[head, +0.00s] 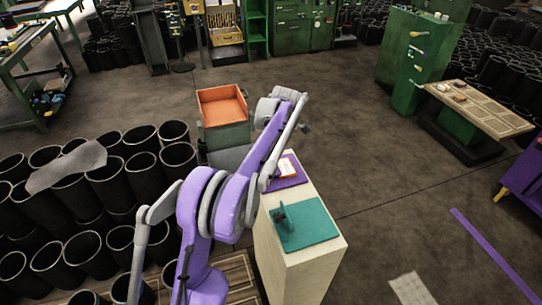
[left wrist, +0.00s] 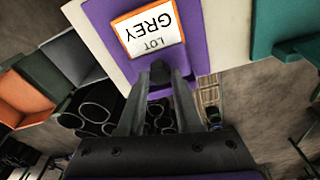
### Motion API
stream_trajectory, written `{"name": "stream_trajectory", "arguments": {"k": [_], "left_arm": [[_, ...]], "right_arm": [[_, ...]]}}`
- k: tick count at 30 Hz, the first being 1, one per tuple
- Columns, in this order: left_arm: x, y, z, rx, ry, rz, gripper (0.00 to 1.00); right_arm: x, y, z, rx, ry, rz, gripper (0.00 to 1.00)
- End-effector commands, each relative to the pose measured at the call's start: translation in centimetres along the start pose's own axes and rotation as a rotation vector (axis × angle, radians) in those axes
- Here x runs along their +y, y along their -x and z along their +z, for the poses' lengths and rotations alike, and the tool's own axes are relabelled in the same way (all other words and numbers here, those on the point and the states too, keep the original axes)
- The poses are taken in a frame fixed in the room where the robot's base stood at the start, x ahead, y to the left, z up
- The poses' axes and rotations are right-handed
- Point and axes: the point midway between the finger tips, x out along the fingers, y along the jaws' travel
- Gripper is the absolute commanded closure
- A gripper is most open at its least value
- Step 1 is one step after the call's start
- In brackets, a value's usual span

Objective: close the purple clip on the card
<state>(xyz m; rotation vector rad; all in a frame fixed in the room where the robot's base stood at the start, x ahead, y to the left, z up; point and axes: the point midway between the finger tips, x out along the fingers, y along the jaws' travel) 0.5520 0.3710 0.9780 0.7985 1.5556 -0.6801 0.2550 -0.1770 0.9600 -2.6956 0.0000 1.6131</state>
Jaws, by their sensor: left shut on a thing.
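The card (left wrist: 148,32), white with an orange border and the words LOT GREY, lies on a purple board (left wrist: 200,32). In the head view the card (head: 287,168) and purple board (head: 294,182) are partly behind my arm. In the left wrist view my left gripper (left wrist: 161,84) is shut on a dark knob-like part (left wrist: 158,70) at the card's edge, seemingly part of the purple clip. The fingers hide much of that part, and I cannot tell whether the clip presses on the card. In the head view my arm hides the fingertips. My right gripper is in neither view.
The boards rest on a pale pedestal (head: 298,265). A teal board (head: 316,230) with an upright dark green clip (head: 281,217) is beside the purple one. Black tubes (head: 110,150) crowd the left. An orange-topped bin (head: 222,108) stands behind. Floor at right is mostly open.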

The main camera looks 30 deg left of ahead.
Motion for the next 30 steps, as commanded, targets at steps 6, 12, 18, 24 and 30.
{"name": "stream_trajectory", "arguments": {"k": [6,12,18,24,30], "left_arm": [[0.11,-0.21,0.32,0.052,-0.003,-0.013,1.00],[0.09,-0.29,0.32,0.067,-0.003,-0.018,1.00],[0.07,-0.32,0.32,0.067,-0.004,-0.018,1.00],[0.06,-0.34,0.33,0.066,-0.004,-0.019,0.47],[0.06,-0.31,0.34,0.065,-0.004,-0.018,0.36]], "right_arm": [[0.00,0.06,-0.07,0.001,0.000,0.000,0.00],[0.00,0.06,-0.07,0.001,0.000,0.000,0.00],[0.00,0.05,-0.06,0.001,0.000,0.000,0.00],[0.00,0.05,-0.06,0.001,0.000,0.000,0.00],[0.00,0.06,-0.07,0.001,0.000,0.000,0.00]]}}
